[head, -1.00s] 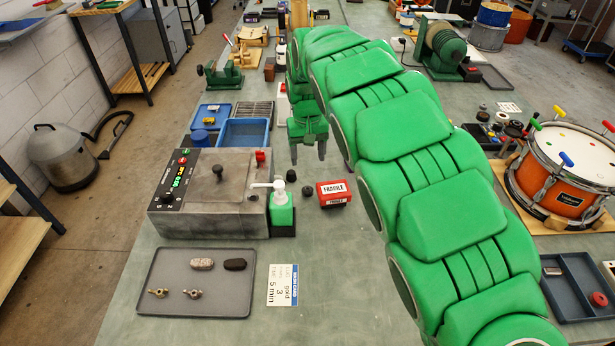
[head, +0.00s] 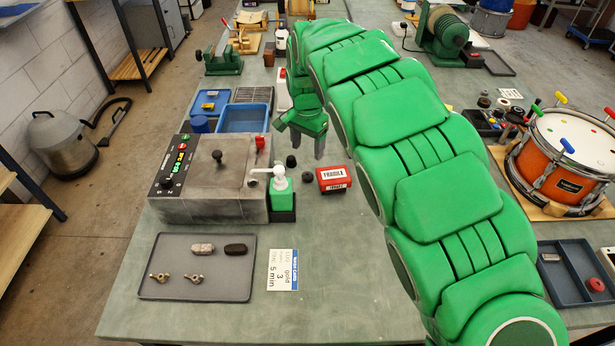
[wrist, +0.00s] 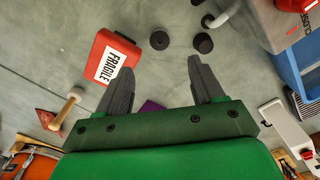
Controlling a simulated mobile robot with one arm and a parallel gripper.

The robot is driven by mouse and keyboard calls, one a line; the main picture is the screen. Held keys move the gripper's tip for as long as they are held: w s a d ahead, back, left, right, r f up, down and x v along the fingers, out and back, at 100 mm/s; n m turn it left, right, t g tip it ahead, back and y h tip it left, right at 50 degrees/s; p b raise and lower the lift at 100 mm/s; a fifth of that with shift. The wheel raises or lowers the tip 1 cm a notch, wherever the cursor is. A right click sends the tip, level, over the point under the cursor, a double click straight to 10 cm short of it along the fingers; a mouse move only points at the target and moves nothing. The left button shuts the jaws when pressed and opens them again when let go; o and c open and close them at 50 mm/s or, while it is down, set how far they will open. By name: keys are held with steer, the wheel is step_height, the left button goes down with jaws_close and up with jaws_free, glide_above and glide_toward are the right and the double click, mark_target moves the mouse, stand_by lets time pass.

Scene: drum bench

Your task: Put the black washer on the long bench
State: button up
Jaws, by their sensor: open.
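Small black round pieces lie on the grey-green bench top (head: 340,245). One (head: 307,177) is left of the red FRAGILE box, and another (head: 291,161) is just behind it. In the wrist view two black pieces (wrist: 159,40) (wrist: 203,43) lie beyond my fingertips. I cannot tell which, if any, is the black washer; no centre hole shows clearly. My gripper (head: 305,146) points down over the bench behind these pieces. In the wrist view its fingers (wrist: 199,73) are apart, with nothing held between them.
The red FRAGILE box (head: 333,180) and a green pump bottle (head: 280,186) stand close by. A grey machine (head: 210,205), a blue bin (head: 243,118) and a tray (head: 215,284) with small parts are left. A drum (head: 565,160) stands right.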

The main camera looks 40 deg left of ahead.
mark_target(306, 175)
step_height(306, 175, down, 2)
steer(key=m, duration=1)
steer(key=shift+f+m, duration=0.2)
steer(key=shift+m, duration=0.2)
steer(key=shift+s+a+f, duration=0.1)
steer(key=shift+f, duration=1.9)
steer(key=shift+s+f, duration=0.1)
steer(key=shift+f, duration=1.85)
steer(key=shift+r, duration=0.1)
steer(key=c, duration=1.2)
steer(key=shift+r, duration=0.1)
steer(key=shift+c, duration=0.2)
